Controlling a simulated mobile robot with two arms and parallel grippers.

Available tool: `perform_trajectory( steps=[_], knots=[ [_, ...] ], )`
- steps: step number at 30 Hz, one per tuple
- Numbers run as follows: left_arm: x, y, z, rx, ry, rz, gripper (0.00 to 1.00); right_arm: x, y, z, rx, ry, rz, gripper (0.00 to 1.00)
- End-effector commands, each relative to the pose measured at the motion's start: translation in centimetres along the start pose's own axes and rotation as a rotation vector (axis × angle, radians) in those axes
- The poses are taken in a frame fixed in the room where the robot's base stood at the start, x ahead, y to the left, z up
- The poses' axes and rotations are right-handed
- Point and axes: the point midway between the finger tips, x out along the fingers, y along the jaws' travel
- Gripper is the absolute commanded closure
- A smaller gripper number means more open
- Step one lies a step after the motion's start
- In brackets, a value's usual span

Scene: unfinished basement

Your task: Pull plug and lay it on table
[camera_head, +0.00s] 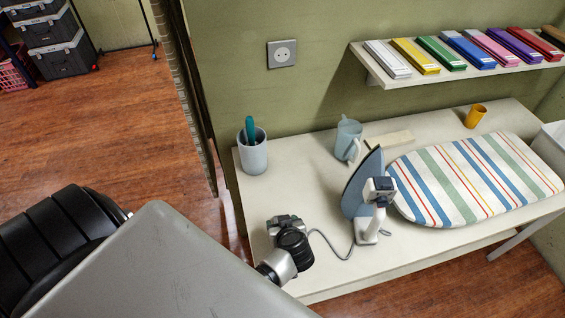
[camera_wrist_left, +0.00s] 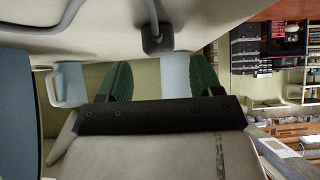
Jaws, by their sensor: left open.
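The wall socket (camera_head: 282,53) is empty, with no plug in it. In the left wrist view, where the table appears at the top, the dark plug (camera_wrist_left: 158,38) with its grey cord seems to lie on the table (camera_head: 255,192), beyond my fingertips. My left gripper (camera_head: 285,223) is low over the table's front left part. Its green fingers (camera_wrist_left: 161,70) are apart with nothing held between them. In the head view the plug is hidden by the gripper. The cord runs from there to the iron (camera_head: 366,195), which stands upright. My right gripper is not in view.
A pen cup (camera_head: 253,156) stands at the table's back left, a light blue mug (camera_head: 347,140) behind the iron. A striped ironing board (camera_head: 470,185) covers the right side, with a yellow cup (camera_head: 475,116) behind it. A shelf (camera_head: 375,70) holds coloured boxes. The table between pen cup and iron is clear.

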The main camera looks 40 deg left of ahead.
Motion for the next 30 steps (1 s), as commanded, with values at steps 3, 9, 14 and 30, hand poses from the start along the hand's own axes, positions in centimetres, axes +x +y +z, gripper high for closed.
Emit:
perform_trajectory(
  steps=[3, 9, 14, 30],
  knots=[
    [-0.5, 0.0, 0.0, 0.000, -0.001, 0.001, 0.35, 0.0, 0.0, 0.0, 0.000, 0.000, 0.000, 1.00],
    [-3.6, 0.0, 0.1, -0.002, -0.002, 0.002, 0.35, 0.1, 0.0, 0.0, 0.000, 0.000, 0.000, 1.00],
    [-6.9, 0.0, 0.2, -0.002, -0.002, 0.002, 0.35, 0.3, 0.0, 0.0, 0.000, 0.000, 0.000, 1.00],
    [-10.8, 0.0, 0.0, 0.001, 0.000, -0.001, 0.35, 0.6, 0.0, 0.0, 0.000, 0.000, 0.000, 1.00]
  ],
)
